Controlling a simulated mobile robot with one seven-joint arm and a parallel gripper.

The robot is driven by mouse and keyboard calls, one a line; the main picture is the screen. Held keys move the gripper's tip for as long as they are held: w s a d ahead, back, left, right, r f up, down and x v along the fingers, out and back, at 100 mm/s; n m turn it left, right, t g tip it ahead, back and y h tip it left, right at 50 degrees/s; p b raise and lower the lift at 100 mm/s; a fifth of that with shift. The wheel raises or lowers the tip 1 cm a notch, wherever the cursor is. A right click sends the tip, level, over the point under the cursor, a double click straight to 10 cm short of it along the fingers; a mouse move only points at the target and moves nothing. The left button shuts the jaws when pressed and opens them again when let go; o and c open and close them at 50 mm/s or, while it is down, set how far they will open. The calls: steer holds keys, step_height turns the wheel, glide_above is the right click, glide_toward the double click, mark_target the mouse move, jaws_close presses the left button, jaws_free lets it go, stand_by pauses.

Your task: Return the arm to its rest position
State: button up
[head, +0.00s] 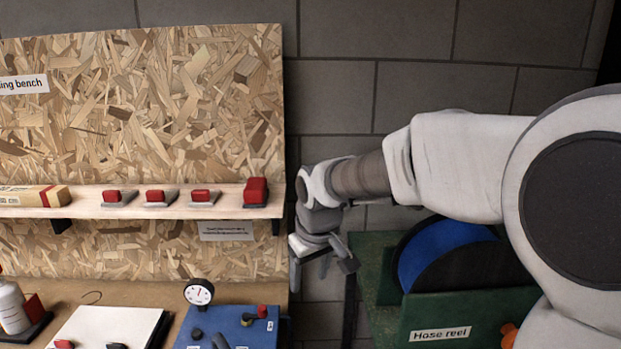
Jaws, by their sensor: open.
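My arm (455,160) reaches in from the right side of the head view, its upper links white and its wrist part grey-brown. It is stretched out to the left, with the wrist bent downward. My gripper (322,268) hangs at the arm's end, pointing down, with its fingers apart. Nothing shows between the fingers. It is in front of the grey wall, just right of the chipboard panel's edge and left of the green hose reel box. It appears apart from both, though depth is hard to tell.
A shelf (225,212) on the chipboard panel (150,110) carries several red-topped items and a cardboard box (35,196). Below, the bench holds a blue panel with a gauge (198,293), a white board (105,325) and a bottle (11,305). The hose reel (440,250) stands under my arm.

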steer(key=s+d+r+m+t, duration=0.1)
steer(key=s+d+r+m, duration=0.1)
steer(key=s+d, duration=0.5)
steer(key=s+d+r+m+t+h+b, duration=0.1)
steer(key=s+d+m, duration=0.3)
steer(key=s+d, duration=0.4)
steer(key=s+r, duration=0.1)
steer(key=s, duration=0.6)
steer(key=shift+d+m, duration=0.15)
steer(key=shift+m, duration=0.15)
